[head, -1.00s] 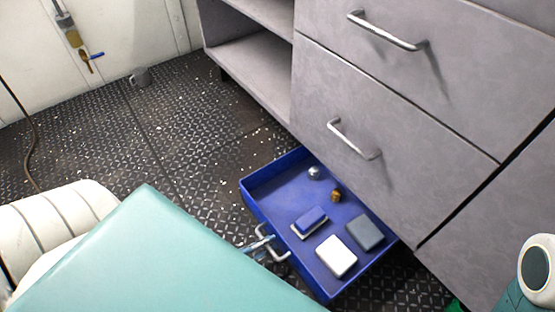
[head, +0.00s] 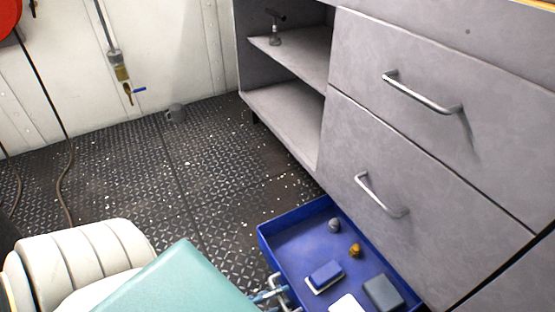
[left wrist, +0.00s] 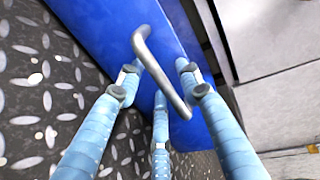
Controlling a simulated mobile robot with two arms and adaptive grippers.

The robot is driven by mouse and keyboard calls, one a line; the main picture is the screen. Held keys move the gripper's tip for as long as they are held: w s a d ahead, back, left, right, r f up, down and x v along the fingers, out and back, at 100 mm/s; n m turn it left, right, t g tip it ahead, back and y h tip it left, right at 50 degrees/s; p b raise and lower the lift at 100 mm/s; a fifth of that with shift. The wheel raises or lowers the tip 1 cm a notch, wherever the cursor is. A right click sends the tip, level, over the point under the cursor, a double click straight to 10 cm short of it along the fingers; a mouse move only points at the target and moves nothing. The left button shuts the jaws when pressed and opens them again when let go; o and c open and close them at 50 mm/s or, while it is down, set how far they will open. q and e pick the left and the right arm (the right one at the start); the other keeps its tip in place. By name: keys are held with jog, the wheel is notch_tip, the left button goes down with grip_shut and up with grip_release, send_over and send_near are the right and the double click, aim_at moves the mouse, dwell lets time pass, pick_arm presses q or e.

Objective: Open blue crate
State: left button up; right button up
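The blue crate (head: 290,262) stands drawn out like a drawer from under the grey cabinet, its open top showing. Its metal handle (left wrist: 160,72) is on the front face in the left wrist view. My left gripper (head: 272,292) is at that handle in the head view, partly cut off by the bottom edge. In the left wrist view its light-blue fingers (left wrist: 158,92) are spread apart with the handle between them. I see no clear grip on it. My right gripper is out of view.
The crate holds a blue block (head: 325,275), a grey block (head: 383,292), a white block (head: 348,304), a silver ball (head: 334,225) and a small orange-brown item (head: 355,250). The grey cabinet (head: 350,130) borders it.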

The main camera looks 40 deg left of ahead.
pick_arm(q)
jog(key=v, duration=1.2)
dwell(0.3)
